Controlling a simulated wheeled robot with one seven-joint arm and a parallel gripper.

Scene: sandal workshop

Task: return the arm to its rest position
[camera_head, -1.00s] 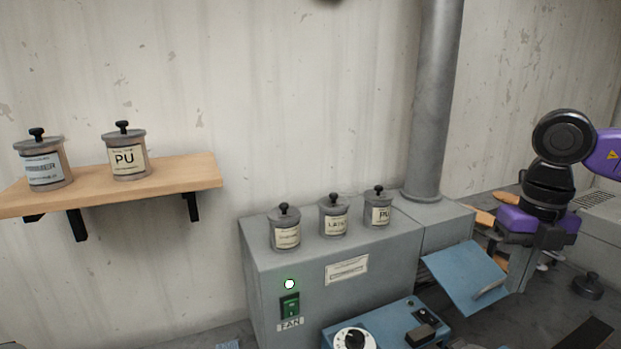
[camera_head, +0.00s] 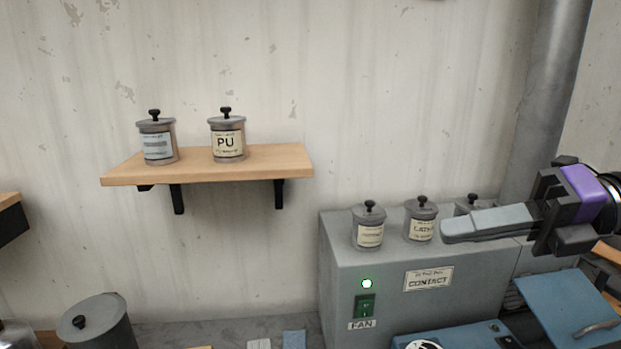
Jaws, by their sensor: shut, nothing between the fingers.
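My gripper (camera_head: 456,229) reaches in from the right edge, its grey fingers pointing left and shut with nothing between them. The purple wrist of my arm (camera_head: 582,195) is partly cut off by the right edge. In the picture the fingers overlap the top of a grey fan cabinet (camera_head: 338,262) and partly hide the rightmost of its jars (camera_head: 472,202). I cannot tell how far the fingers are from the jars.
Two more jars (camera_head: 369,228) (camera_head: 421,222) stand on the cabinet. A wooden wall shelf (camera_head: 270,163) holds a blue-labelled jar (camera_head: 157,142) and a PU jar (camera_head: 227,140). A vertical pipe (camera_head: 548,95) rises behind my gripper. A lidded grey pot (camera_head: 105,325) stands lower left.

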